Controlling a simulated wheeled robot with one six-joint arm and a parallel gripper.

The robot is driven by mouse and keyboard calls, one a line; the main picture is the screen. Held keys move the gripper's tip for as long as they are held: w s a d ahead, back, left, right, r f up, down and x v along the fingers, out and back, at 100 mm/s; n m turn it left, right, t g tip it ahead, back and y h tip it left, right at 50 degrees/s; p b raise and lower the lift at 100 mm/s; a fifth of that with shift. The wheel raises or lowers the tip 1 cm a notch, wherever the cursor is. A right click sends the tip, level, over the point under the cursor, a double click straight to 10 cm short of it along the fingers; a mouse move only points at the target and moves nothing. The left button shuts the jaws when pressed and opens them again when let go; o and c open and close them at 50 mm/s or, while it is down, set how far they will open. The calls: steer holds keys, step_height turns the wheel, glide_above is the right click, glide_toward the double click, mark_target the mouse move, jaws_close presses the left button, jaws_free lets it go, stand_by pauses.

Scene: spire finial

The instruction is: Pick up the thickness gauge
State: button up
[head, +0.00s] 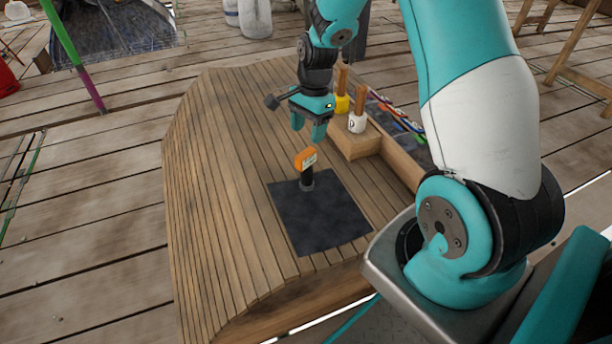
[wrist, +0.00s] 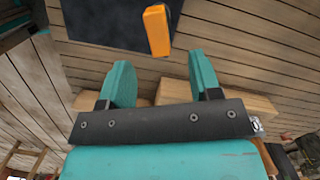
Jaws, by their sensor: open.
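The thickness gauge (head: 306,160) has an orange head with a pale face and a black lower part. It stands upright on a dark square mat (head: 330,222) on the wooden deck.
The curved slatted surface (head: 220,180) to the left is clear.

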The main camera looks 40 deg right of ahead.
mark_target(307, 153)
steer(key=f, duration=0.3)
steer(key=shift+a+f+b, duration=0.2)
steer(key=shift+a+b, duration=0.1)
steer(key=shift+b, duration=0.1)
steer(key=f+b, duration=0.1)
steer(key=f, duration=0.1)
steer(key=f+b, duration=0.2)
steer(key=f, duration=0.1)
steer(key=shift+s+a+f, duration=0.1)
steer(key=shift+s+f, duration=0.05)
steer(key=shift+s, duration=0.05)
jaws_close()
